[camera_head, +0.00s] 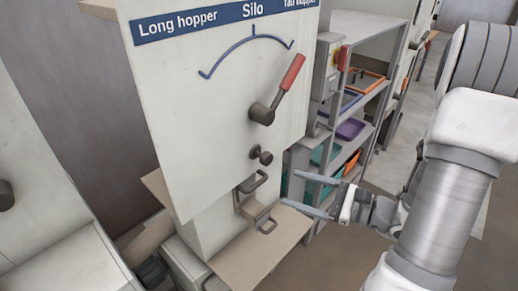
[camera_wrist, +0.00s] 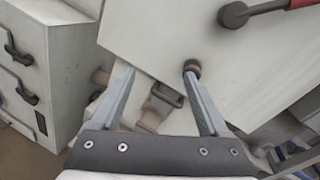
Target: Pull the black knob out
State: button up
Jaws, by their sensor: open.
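The black knob (camera_head: 261,155) is a small dark round knob sticking out of the pale panel (camera_head: 200,120), below the lever and above a metal handle. In the wrist view the knob (camera_wrist: 192,67) shows right at the tip of the right finger; whether they touch I cannot tell. My gripper (camera_head: 290,187) is open and empty, to the right of the knob and a little lower in the head view. In the wrist view its two fingers (camera_wrist: 159,73) are spread, with the knob off to the right side of the gap.
A red-handled lever (camera_head: 292,74) on a dark hub sits above the knob, under a blue arc. A metal handle (camera_head: 254,183) and a small ledge (camera_head: 245,252) are below. Shelves with coloured trays (camera_head: 350,129) stand to the right.

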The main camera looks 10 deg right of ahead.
aim_at(269, 161)
jog(key=w+d+f+m+t+h, duration=0.1)
jog(key=d+f+m+t+h, duration=0.15)
jog(key=d+m+t, duration=0.2)
jog(key=shift+g, duration=0.45)
jog(key=p+x, duration=0.1)
jog(key=x, duration=0.7)
jog(key=p+x, duration=0.1)
jog(key=x, duration=0.8)
jog(key=shift+w+d+r, duration=0.1)
jog(key=shift+w+d, duration=0.15)
grip_shut()
